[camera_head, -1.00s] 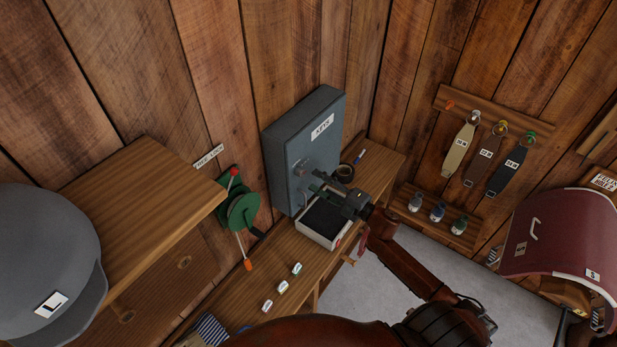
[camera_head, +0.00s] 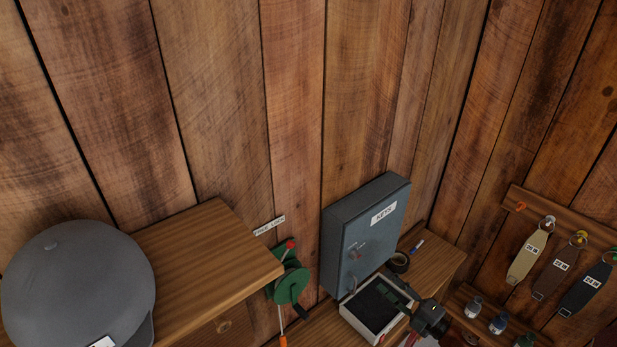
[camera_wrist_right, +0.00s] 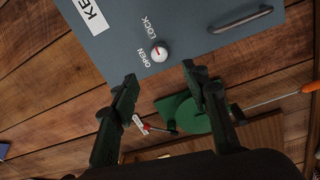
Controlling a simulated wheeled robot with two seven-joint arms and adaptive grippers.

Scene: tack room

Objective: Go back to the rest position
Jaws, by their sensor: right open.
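My right gripper (camera_head: 408,302) is in front of the lower part of the grey key cabinet (camera_head: 362,232), above the open tray (camera_head: 372,328) with a dark lining. In the right wrist view the two fingers of the gripper (camera_wrist_right: 160,90) stand apart with nothing between them. Past the fingertips is the cabinet door (camera_wrist_right: 180,25) with a round knob (camera_wrist_right: 159,53) between the words OPEN and LOCK, and a bar handle (camera_wrist_right: 240,18). The fingers do not appear to touch the knob. The cabinet door looks closed. My left gripper is in neither view.
A green reel-like device (camera_head: 288,284) hangs beside the cabinet. A roll of black tape (camera_head: 398,262) and a pen (camera_head: 417,246) lie right of the cabinet. Straps (camera_head: 528,257) hang on the right wall.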

